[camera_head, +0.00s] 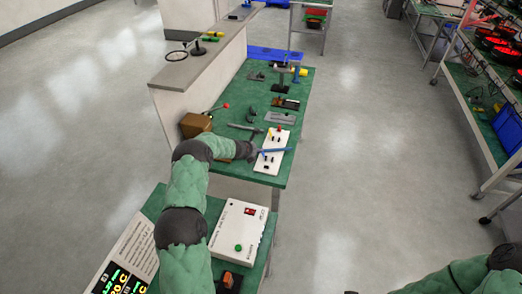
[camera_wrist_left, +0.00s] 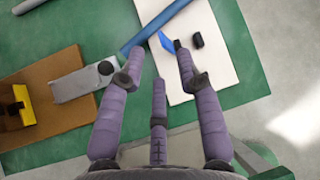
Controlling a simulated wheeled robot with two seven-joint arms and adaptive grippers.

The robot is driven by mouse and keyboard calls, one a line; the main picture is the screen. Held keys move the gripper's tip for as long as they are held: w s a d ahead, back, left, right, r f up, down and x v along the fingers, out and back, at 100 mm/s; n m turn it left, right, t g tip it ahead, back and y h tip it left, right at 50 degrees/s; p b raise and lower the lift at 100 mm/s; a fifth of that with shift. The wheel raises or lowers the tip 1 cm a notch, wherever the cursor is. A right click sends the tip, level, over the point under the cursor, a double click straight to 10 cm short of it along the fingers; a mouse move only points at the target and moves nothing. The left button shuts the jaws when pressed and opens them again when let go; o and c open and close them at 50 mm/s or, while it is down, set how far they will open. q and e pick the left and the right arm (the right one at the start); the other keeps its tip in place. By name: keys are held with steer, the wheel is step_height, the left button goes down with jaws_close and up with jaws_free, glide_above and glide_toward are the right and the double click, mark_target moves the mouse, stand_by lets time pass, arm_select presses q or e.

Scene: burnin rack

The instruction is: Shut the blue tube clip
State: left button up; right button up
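The blue clip (camera_wrist_left: 166,41) shows as a small blue piece on a white board (camera_wrist_left: 222,55) in the left wrist view. It appears just beyond and between my left fingertips. I cannot tell whether it is open or shut. A long blue tube (camera_wrist_left: 150,26) runs diagonally beside it, past my left-hand fingertip. My left gripper (camera_wrist_left: 157,68) is open with nothing between its fingers. In the head view my left gripper (camera_head: 252,151) is at the left edge of the white board (camera_head: 270,166), and the tube (camera_head: 275,150) crosses the board. My right gripper is out of view.
A black piece (camera_wrist_left: 196,40) stands on the board near the clip. A white control box (camera_head: 238,232) stands on the nearer bench. Several tools lie farther along the green mat.

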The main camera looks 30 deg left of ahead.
arm_select(q)
steer(key=shift+w+d+f, duration=0.15)
steer(key=shift+w+f, duration=0.25)
steer(key=shift+w, duration=0.15)
steer(key=shift+p+x, duration=0.65)
steer(key=shift+x, duration=2.2)
jaws_close()
